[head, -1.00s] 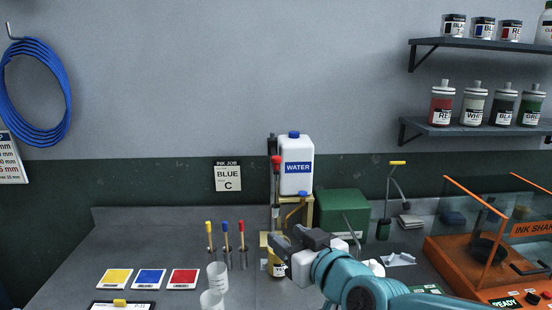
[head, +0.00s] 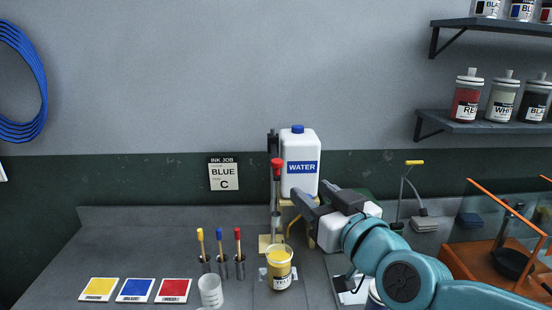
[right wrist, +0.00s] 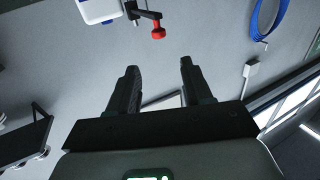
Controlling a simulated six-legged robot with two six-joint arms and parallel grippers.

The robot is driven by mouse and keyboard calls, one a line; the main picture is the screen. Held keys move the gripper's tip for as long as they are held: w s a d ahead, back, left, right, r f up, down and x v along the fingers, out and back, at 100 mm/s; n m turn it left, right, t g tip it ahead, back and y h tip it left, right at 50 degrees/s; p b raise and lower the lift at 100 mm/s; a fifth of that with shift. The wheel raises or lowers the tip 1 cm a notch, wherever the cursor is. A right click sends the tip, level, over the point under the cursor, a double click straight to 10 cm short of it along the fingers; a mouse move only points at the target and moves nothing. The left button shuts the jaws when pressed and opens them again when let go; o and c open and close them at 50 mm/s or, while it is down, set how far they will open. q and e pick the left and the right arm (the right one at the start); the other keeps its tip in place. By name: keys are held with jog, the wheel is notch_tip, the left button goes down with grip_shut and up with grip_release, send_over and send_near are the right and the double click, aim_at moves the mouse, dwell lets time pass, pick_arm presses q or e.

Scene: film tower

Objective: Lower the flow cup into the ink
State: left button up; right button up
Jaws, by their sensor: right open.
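A cup of yellow ink (head: 279,272), its label partly readable, stands upright on the bench below a stand with a red knob (head: 277,163). A thin wire with a yellow handle (head: 414,163) rises at the right behind my arm. It looks like the flow cup's handle, but its lower end is largely hidden. My right gripper (head: 314,197) is open and empty, in front of the water jug and above and to the right of the ink cup. In the right wrist view, nothing is between its fingers (right wrist: 158,67). My left gripper is out of view.
The water jug (head: 299,165) stands behind the ink. Several color-topped tools (head: 221,250) and a clear cup (head: 211,291) are at its left, beyond them color cards (head: 135,289).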

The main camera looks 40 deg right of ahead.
send_near(280, 163)
jog(key=w, duration=0.4)
jog(key=shift+d+f, duration=0.15)
jog(key=shift+f, duration=0.05)
jog(key=w, duration=0.2)
jog(key=w+p, duration=0.1)
jog(key=w, duration=0.1)
jog(key=w+d, duration=0.1)
jog(key=w, duration=0.2)
jog(key=shift+w+d+r, duration=0.1)
jog(key=shift+s+d+r, duration=0.1)
jog(key=shift+s+d, duration=0.05)
jog(key=shift+s, duration=0.05)
jog(key=shift+w, duration=0.2)
jog(key=c, duration=0.4)
grip_shut()
